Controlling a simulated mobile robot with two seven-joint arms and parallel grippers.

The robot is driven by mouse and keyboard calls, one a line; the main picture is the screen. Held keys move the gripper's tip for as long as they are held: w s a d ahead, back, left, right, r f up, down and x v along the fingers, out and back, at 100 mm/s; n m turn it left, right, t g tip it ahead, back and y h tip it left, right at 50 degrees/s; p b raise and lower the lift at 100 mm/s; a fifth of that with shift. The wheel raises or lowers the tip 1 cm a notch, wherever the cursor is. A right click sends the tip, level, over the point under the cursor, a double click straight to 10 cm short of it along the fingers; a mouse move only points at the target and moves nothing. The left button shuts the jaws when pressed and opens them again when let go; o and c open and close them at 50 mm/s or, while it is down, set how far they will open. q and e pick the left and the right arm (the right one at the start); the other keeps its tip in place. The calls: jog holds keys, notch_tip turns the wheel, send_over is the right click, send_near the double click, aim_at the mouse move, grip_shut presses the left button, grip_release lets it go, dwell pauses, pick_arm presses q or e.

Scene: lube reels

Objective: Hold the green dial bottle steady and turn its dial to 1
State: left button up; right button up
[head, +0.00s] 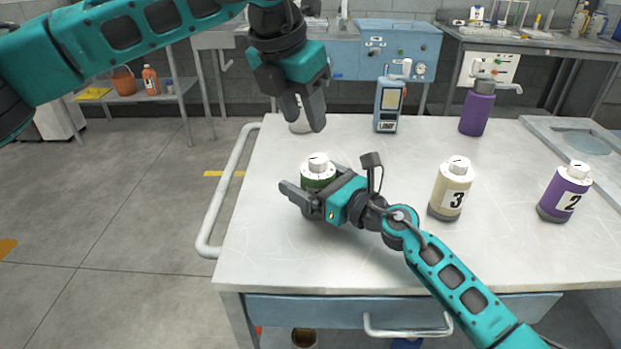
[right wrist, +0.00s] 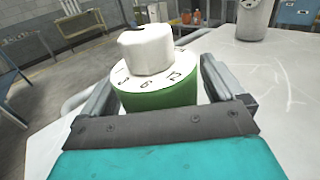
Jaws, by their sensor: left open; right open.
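The green dial bottle (head: 318,182) stands upright near the table's left side, with a white dial and knob (head: 318,163) on top. My right gripper (head: 312,190) is open around the bottle's body. In the right wrist view, the green body (right wrist: 160,96) sits between its two fingers. The white knob (right wrist: 146,50) rises from a white ring with dark numbers, partly hidden by the knob. I cannot tell which number the dial is set to. My left gripper (head: 303,110) is open and empty, pointing down above the bottle, clear of the knob.
A cream bottle marked 3 (head: 452,190) and a purple bottle marked 2 (head: 566,193) stand to the right. Behind are a blue-grey device (head: 388,105), a purple pump bottle (head: 478,108) and a pale container (head: 300,122). A rail (head: 226,190) runs along the table's left edge.

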jog(key=c, duration=1.2)
pick_arm(q)
jog(key=shift+o, duration=1.2)
jog(key=shift+f, duration=0.2)
pick_arm(e)
jog(key=shift+c, duration=0.3)
pick_arm(q)
jog(key=shift+o, duration=0.5)
jog(key=f+n+g+h, duration=0.1)
jog(key=s+f+n+g+h, duration=0.1)
jog(key=f+n+g, duration=0.1)
jog(key=s+f+n+g+h, duration=0.1)
jog(key=f+n, duration=0.1)
jog(key=shift+s+a+f+h, duration=0.1)
jog(key=shift+a+f+h, duration=0.1)
jog(key=shift+a+h, duration=0.1)
jog(key=n+t+h, duration=0.2)
jog(key=n+h, duration=1)
jog(key=n, duration=0.9)
send_near(318, 158)
jog(key=d, duration=1)
jog(key=shift+w+f, duration=0.15)
jog(key=shift+w, duration=0.2)
